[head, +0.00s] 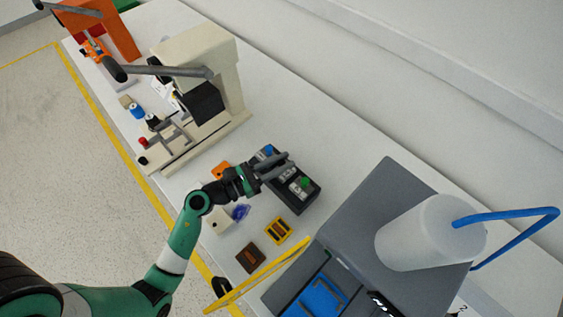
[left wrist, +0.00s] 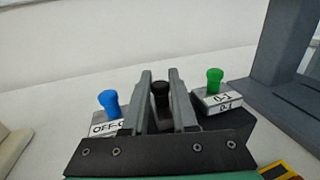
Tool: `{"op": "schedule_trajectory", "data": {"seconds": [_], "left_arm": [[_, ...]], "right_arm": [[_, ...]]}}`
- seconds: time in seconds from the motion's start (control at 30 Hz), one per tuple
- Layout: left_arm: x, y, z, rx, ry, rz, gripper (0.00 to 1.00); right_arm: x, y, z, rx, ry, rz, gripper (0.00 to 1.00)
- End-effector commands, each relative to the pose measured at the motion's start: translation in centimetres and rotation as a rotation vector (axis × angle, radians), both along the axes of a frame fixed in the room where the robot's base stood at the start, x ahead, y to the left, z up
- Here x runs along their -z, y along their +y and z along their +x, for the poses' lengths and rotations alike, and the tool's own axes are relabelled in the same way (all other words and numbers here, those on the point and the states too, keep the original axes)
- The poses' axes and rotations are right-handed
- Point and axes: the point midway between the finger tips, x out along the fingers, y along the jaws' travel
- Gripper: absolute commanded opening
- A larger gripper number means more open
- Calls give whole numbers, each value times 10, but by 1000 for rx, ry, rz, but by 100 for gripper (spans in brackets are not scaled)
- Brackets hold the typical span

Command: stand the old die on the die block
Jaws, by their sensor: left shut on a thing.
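The die block (head: 298,206) is a dark block on the white bench, right of my left gripper in the head view. A blue-knobbed die (head: 267,151) and a green-knobbed die (head: 304,183) stand on it. They show in the left wrist view as the blue knob (left wrist: 109,102) and green knob (left wrist: 214,77). My left gripper (head: 287,165) is over the block, between these dies. It is shut on a black-knobbed die (left wrist: 160,92), upright between the fingers. Its lower part is hidden, so I cannot tell whether it touches the block. My right gripper is not in view.
A cream press (head: 228,75) stands behind on the left, with small coloured knobs in front of it. A yellow tray (head: 279,230) and brown tray (head: 249,257) lie near the front edge. A grey machine (head: 385,215) with a white cylinder (head: 425,235) is close on the right.

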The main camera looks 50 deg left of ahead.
Motion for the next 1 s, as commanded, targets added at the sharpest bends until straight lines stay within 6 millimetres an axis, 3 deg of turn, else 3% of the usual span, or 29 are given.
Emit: {"op": "schedule_trajectory", "data": {"seconds": [0.07,0.1,0.23,0.73,0.87,1.0], "left_arm": [[4,0,0,0,-1,0,0],[3,0,0,0,1,-1,33],[3,0,0,0,1,-1,56],[-4,0,-1,0,0,0,56],[-1,6,-21,-6,3,-2,56],[-1,13,-55,-10,4,-3,56]], "right_arm": [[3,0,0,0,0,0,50],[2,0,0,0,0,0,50],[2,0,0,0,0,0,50],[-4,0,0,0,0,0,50],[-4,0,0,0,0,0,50],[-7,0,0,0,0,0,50]]}}
